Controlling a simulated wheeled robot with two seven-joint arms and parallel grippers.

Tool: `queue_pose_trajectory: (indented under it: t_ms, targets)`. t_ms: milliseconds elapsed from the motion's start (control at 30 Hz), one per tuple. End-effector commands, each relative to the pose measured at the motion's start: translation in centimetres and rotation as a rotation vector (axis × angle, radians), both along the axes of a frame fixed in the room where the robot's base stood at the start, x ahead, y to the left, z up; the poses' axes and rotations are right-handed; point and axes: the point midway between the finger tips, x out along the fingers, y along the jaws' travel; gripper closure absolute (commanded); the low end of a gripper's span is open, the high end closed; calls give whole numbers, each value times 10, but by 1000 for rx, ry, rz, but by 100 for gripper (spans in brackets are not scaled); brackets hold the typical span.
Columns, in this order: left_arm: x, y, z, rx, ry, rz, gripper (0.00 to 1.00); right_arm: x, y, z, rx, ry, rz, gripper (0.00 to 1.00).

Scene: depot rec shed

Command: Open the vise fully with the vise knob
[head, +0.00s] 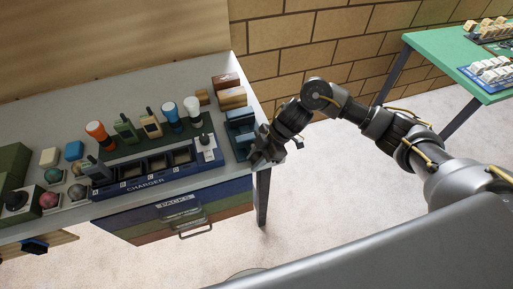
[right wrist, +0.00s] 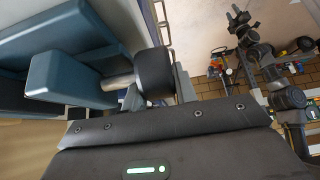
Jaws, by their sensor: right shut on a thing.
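The blue vise (head: 238,122) sits at the right end of the grey workbench. It also shows in the right wrist view as blue blocks (right wrist: 68,77) on the left, with a short metal shaft (right wrist: 117,81) leading to the dark round vise knob (right wrist: 154,72). My right gripper (head: 262,152) is at the bench's right edge, beside the vise, shut on the knob. It mostly hides the knob in the head view. How far apart the vise jaws stand is hard to tell.
Left of the vise stands a blue charger (head: 145,183) with several radios and torches behind it. Brown blocks (head: 232,97) lie behind the vise. A drawer unit (head: 185,212) hangs under the bench. A green table (head: 440,50) stands far right, with clear floor between.

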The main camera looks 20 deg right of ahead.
Motion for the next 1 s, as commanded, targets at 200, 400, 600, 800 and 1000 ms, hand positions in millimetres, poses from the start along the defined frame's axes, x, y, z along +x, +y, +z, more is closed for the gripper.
queue_pose_trajectory:
  t_ms: [200, 400, 600, 800, 1000]
  targets:
    - [0, 0, 48, 0, -1, 0, 64, 0, 3, 8, -207, -14, 2, 95]
    - [1, 0, 78, 0, -1, 1, 64, 0, 4, 4, -398, -28, 3, 95]
    - [0, -1, 97, -1, -1, 1, 64, 1, 3, -2, -589, -43, 4, 95]
    - [0, -1, 102, -1, -1, 1, 64, 2, 4, -7, -763, -58, 2, 95]
    - [0, -1, 103, -1, 0, 1, 64, 2, 3, -10, -902, -67, -2, 95]
